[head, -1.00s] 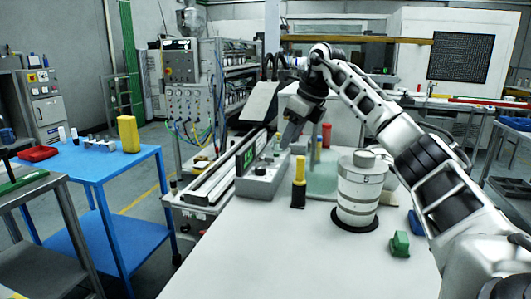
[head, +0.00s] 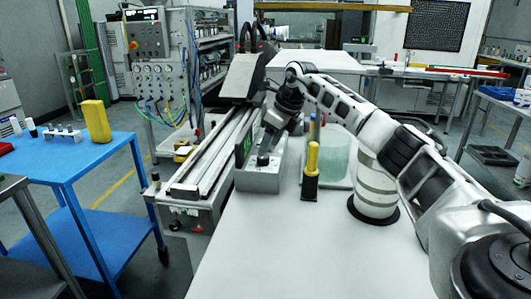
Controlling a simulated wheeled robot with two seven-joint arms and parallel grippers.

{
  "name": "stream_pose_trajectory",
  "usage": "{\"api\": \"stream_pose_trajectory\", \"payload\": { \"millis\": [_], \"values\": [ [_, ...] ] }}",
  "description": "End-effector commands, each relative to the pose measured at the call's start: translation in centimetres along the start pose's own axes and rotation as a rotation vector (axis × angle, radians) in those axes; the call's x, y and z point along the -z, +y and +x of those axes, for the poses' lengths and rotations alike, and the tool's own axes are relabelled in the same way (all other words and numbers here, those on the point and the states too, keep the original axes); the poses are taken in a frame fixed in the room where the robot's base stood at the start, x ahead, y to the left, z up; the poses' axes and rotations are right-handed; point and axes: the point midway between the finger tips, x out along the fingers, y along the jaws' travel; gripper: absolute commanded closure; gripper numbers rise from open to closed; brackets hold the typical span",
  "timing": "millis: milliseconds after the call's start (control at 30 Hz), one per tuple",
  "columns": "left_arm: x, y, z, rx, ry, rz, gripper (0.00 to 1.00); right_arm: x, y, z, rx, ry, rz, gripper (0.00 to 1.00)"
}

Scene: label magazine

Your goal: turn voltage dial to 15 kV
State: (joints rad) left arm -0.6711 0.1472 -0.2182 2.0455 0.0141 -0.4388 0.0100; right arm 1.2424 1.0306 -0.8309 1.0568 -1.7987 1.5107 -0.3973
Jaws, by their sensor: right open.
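The grey control box (head: 258,181) with a green-lit display (head: 245,148) on its left side stands at the left edge of the white table. A small dark dial (head: 263,160) sits on its top. My right gripper (head: 266,148) points down right over the dial, with its fingertips close to it. The jaws are open; whether they touch the dial is too small to tell. The dial's marks and the display's reading cannot be made out. My left gripper is not in view.
A yellow and black bottle-like object (head: 311,172) stands just right of the box. A white cylinder (head: 375,188) stands farther right, partly behind my right arm. A rail machine (head: 212,155) runs along the left. The table front (head: 290,255) is clear.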

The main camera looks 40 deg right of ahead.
Motion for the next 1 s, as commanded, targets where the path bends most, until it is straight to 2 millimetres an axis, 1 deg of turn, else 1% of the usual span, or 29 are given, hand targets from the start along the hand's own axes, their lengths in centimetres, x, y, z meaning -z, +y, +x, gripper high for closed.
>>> {"api": "stream_pose_trajectory", "payload": {
  "millis": [33, 100, 233, 400, 633, 667, 700, 767, 800, 1000],
  "values": [
    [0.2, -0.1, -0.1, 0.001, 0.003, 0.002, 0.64, 0.0, 0.1, 1.0, -0.002, 0.002, 0.000, 0.46],
    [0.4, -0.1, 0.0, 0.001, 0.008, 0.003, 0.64, 0.0, 0.1, 2.1, -0.002, 0.002, 0.000, 0.46],
    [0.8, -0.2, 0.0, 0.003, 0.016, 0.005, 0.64, -0.1, 0.1, 3.5, -0.001, 0.000, -0.001, 0.46],
    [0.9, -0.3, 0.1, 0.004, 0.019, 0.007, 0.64, 0.0, 0.0, 4.2, 0.001, 0.001, -0.001, 0.46],
    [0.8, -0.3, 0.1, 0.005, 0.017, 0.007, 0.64, 0.0, 0.0, 4.2, 0.001, 0.000, -0.001, 0.46],
    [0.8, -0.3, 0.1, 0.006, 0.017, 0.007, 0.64, 0.0, 0.0, 4.2, 0.001, 0.000, -0.001, 0.52],
    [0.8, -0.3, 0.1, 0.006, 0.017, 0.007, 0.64, 0.0, 0.0, 4.2, 0.001, 0.000, -0.001, 0.63],
    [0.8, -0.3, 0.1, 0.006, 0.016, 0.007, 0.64, 0.0, 0.0, 4.2, 0.001, 0.000, -0.001, 0.79],
    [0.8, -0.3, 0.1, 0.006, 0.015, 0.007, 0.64, 0.0, 0.0, 4.2, 0.000, 0.000, -0.001, 0.90],
    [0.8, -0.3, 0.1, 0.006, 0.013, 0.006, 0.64, 0.0, 0.0, 4.2, 0.002, 0.000, 0.003, 0.90]
  ]
}}
